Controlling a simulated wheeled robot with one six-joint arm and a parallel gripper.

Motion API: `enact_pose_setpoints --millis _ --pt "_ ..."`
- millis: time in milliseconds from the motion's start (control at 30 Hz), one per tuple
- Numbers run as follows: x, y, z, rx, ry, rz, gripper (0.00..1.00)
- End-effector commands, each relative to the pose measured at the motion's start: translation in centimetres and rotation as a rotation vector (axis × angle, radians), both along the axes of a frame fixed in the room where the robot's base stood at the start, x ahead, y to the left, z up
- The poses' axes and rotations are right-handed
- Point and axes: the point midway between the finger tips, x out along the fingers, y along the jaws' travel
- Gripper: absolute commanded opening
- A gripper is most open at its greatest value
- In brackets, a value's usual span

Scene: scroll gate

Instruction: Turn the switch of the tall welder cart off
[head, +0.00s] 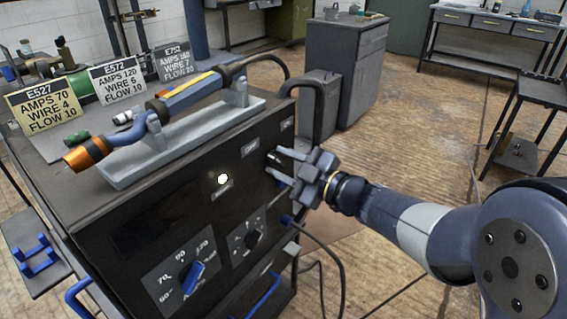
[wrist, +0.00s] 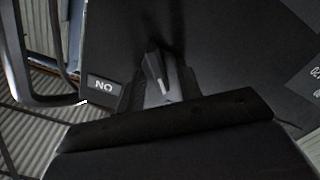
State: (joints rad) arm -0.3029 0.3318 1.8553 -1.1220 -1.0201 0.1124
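The tall welder cart (head: 190,215) is a dark box with its front panel facing right and towards me. Its switch (wrist: 158,72) is a small dark knob with a pale line, seen close in the wrist view. An ON label (wrist: 103,84) shows upside down to the left of the knob. In the head view an OFF label (head: 249,148) sits left of the switch and a white lamp (head: 222,179) glows lower left. My gripper (head: 272,161) is at the panel with its fingers apart, one each side of the knob. I cannot tell if they touch it.
A torch (head: 180,97) lies in a grey tray on the cart top, beside several setting cards (head: 118,80). A blue amps dial (head: 192,278) and a smaller dark dial (head: 252,238) sit lower on the panel. A cable hangs beside the cart. Open floor (head: 420,160) lies right.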

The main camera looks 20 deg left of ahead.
Motion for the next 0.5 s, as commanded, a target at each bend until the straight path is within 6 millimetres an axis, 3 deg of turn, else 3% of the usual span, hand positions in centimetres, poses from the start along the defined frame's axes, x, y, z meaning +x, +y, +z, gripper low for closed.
enact_pose_setpoints --millis 233,500 --pt "-0.3 -0.9 0.1 0.000 0.000 -0.001 0.34" --pt "-2.1 -5.5 0.2 0.001 0.001 -0.005 0.34"
